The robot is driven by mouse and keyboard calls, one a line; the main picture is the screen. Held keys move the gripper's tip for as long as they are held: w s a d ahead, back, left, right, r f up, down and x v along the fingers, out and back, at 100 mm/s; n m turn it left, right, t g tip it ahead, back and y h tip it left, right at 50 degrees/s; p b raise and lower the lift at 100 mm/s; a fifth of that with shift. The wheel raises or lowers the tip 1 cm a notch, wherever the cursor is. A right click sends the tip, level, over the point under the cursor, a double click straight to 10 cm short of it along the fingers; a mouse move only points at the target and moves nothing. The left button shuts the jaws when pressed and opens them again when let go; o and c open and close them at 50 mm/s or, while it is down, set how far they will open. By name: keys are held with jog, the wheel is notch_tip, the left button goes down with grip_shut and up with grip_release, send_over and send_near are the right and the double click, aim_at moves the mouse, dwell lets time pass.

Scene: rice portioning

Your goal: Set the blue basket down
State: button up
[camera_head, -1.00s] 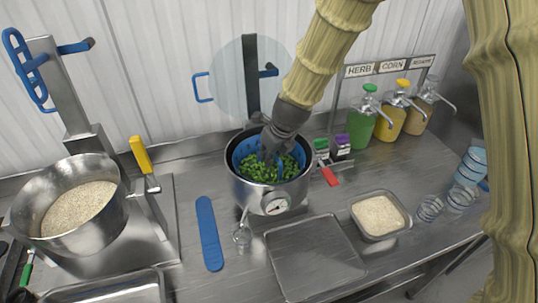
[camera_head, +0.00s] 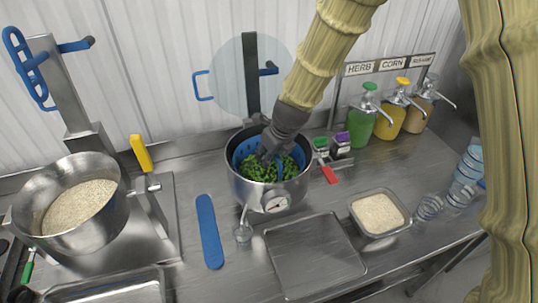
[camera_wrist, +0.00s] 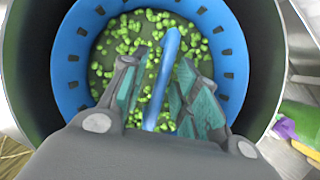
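The blue basket (camera_head: 240,152) sits down inside a steel pot (camera_head: 245,190), apparently upright, with chopped green vegetables (camera_head: 262,171) in it. Its blue rim and slotted wall (camera_wrist: 68,62) show in the wrist view. My gripper (camera_head: 266,158) reaches down into the basket from above. In the wrist view, my gripper (camera_wrist: 160,95) has its fingers apart, one on each side of the basket's blue handle bar (camera_wrist: 168,65). A gap shows between the left finger and the bar. The basket's bottom is hidden by the vegetables.
A steel bowl of rice (camera_head: 78,205) stands at left. A blue strip (camera_head: 208,232) and an empty tray (camera_head: 312,255) lie in front of the pot. A rice container (camera_head: 378,214) is at right.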

jog(key=shift+r, duration=0.2)
jog(key=b+v, duration=0.2)
jog(key=v, duration=0.9)
jog(key=shift+s+r+b, duration=0.2)
jog(key=shift+r+b, duration=0.15)
jog(key=shift+d, duration=0.1)
dwell(0.9)
